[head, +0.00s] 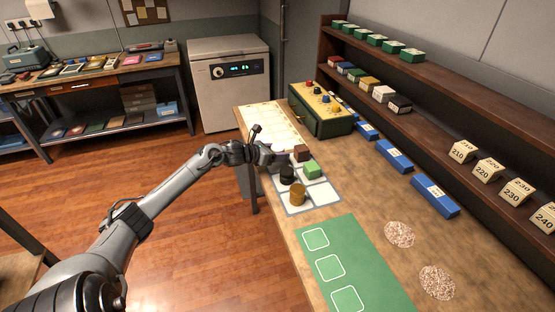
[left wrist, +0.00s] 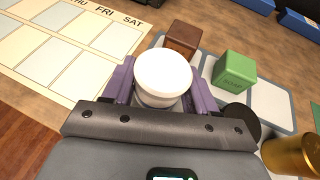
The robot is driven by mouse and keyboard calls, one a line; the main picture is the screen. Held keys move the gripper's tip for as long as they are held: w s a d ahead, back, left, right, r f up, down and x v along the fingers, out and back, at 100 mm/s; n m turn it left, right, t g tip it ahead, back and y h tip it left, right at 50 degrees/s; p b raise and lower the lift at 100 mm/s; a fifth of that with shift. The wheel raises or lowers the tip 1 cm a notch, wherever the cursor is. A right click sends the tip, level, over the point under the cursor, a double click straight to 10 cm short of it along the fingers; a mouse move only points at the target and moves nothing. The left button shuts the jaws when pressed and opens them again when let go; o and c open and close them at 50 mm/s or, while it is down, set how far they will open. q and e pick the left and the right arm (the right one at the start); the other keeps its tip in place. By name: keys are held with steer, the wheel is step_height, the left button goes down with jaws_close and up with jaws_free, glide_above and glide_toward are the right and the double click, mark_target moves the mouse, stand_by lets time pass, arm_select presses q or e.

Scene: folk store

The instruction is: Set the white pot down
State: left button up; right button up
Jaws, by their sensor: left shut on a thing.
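The white pot (left wrist: 163,75) is upright between the purple fingers of my left gripper (left wrist: 160,88), which is shut on it. In the head view my left gripper (head: 272,158) is at the far left edge of the squared mat (head: 322,193), and the pot is hidden behind it. The pot is close beside the brown cube (left wrist: 184,38), with the green cube (left wrist: 234,72) to its right. I cannot tell whether the pot's base touches the surface. My right gripper is not in view.
A black round piece (head: 287,174) and a brass cylinder (head: 297,195) stand on the mat's near-left side. The weekday calendar sheet (head: 263,118) lies beyond the gripper. A green box with knobs (head: 320,108) stands behind. A white square at the mat's near right is bare.

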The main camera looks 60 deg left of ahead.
arm_select(q)
steer(key=shift+f, duration=1.5)
steer(key=shift+f+b, duration=0.2)
steer(key=shift+b, duration=0.2)
steer(key=o, duration=1.1)
steer(key=shift+r, duration=0.1)
